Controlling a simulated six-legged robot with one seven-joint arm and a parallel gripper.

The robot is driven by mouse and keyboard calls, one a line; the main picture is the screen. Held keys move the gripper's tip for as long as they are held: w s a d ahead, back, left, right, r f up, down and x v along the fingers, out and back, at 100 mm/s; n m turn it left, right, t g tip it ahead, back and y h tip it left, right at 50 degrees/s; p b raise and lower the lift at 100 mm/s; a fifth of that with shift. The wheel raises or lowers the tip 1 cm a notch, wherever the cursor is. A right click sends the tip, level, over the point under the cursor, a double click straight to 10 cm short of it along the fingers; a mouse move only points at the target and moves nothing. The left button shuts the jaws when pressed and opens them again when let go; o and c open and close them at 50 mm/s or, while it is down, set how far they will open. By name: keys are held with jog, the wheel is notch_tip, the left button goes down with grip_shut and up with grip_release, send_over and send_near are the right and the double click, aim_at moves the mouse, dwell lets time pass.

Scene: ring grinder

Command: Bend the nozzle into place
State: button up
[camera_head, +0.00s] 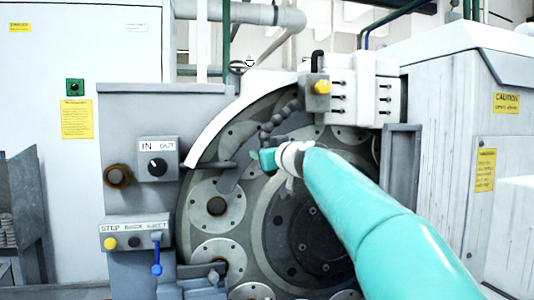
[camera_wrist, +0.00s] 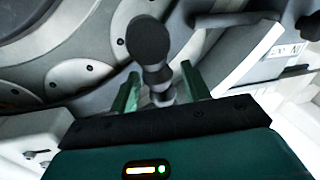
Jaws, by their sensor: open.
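The nozzle is a dark, segmented, flexible hose (camera_head: 278,119). In the head view it curves down and left from the block with the yellow knob, in front of the grinder's round face. In the wrist view the nozzle (camera_wrist: 151,45) points away from me, and its beaded part lies between my two green fingers. My gripper (camera_head: 264,158) is at the lower end of the nozzle in the head view. In the wrist view my gripper (camera_wrist: 160,72) is open, with one finger on each side of the nozzle. I cannot tell whether either finger touches it.
The grinder's large disc (camera_head: 300,235) with round plates is close behind my gripper. A white curved guard (camera_head: 222,100) arches at the upper left. The IN/OUT box (camera_head: 158,158) and button panel (camera_head: 135,233) stand left. A white manifold block (camera_head: 352,95) is above right.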

grip_shut()
jog(key=shift+a, duration=0.1)
dwell(0.3)
jog(key=shift+s+a+r+m+t, duration=0.1)
jog(key=shift+a+m+t, duration=0.3)
jog(key=shift+m, duration=0.95)
jog(key=shift+s+a+r+m+t, duration=0.15)
jog(key=shift+a+m, duration=0.5)
jog(key=shift+m, duration=0.75)
jog(key=shift+s+a+m+t, duration=0.1)
jog(key=shift+a+m+t, duration=0.3)
jog(key=shift+m, duration=0.95)
jog(key=shift+a, duration=0.2)
grip_release()
